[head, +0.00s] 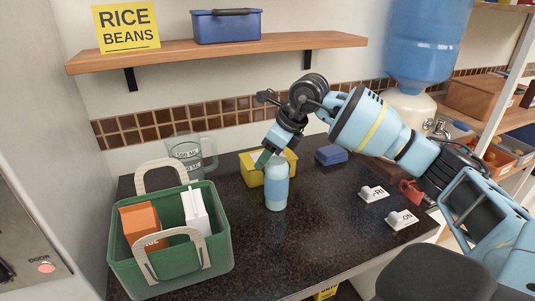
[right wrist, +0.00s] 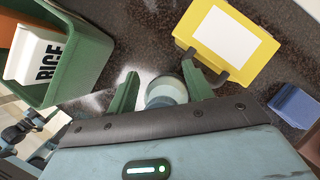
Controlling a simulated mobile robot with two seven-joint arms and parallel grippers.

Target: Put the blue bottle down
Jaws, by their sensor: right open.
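The light blue bottle (head: 277,189) stands upright on the dark speckled counter (head: 330,215), in front of a yellow box. My right gripper (head: 268,158) is at the bottle's top, with its arm coming in from the right. In the right wrist view my right gripper (right wrist: 163,88) is open, with its green fingers on either side of the bottle's pale, round top (right wrist: 166,92). Gaps show between the fingers and the bottle. My left gripper is not in view.
A green basket (head: 212,257) with an orange box and a white box stands left of the bottle. The yellow box (head: 250,173) and a clear measuring jug (head: 187,152) are behind. A small blue box (head: 331,155) lies right. The counter's front middle is clear.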

